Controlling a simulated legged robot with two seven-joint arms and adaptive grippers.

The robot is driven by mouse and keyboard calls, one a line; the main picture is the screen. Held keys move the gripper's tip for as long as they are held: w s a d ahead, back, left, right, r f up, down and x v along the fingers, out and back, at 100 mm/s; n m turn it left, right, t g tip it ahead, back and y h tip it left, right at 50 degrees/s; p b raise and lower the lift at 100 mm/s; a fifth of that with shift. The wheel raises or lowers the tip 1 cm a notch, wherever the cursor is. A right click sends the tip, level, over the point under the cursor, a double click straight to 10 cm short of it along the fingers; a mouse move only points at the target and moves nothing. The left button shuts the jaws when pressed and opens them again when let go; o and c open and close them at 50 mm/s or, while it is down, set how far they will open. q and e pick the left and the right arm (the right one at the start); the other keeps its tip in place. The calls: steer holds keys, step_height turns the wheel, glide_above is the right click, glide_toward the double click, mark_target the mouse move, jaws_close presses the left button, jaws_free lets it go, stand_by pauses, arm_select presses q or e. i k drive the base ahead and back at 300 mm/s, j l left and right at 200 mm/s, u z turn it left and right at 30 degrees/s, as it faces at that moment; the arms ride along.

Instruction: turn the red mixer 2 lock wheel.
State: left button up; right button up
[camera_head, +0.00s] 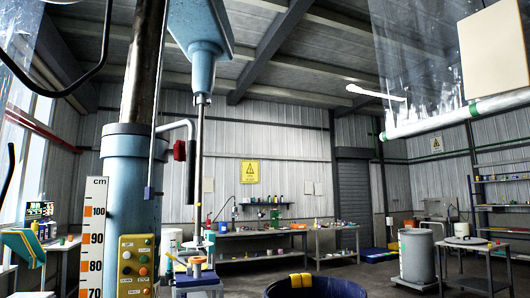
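A small dark-red part (179,150) sits beside the disperser column, under a bent grey pipe (176,124). A blue mixer head (201,40) with a thin vertical shaft (199,150) hangs just right of the post. Neither of my grippers is in view.
A control box (136,264) with coloured buttons and an orange-and-white cm scale (94,238) are on the column. A dark blue vat (338,288) is at bottom centre. Workbenches (262,233) line the back wall. A grey drum (417,256) and a table (470,242) stand at right.

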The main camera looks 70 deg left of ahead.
mark_target(179, 151)
steer(key=i+j+z, duration=0.15)
steer(key=j+z, duration=0.3)
steer(key=j, duration=0.45)
steer(key=j+z, duration=0.4)
steer(key=j, duration=0.45)
steer(key=k+j+z, duration=0.1)
steer(key=j+z, duration=0.35)
steer(key=j, duration=0.5)
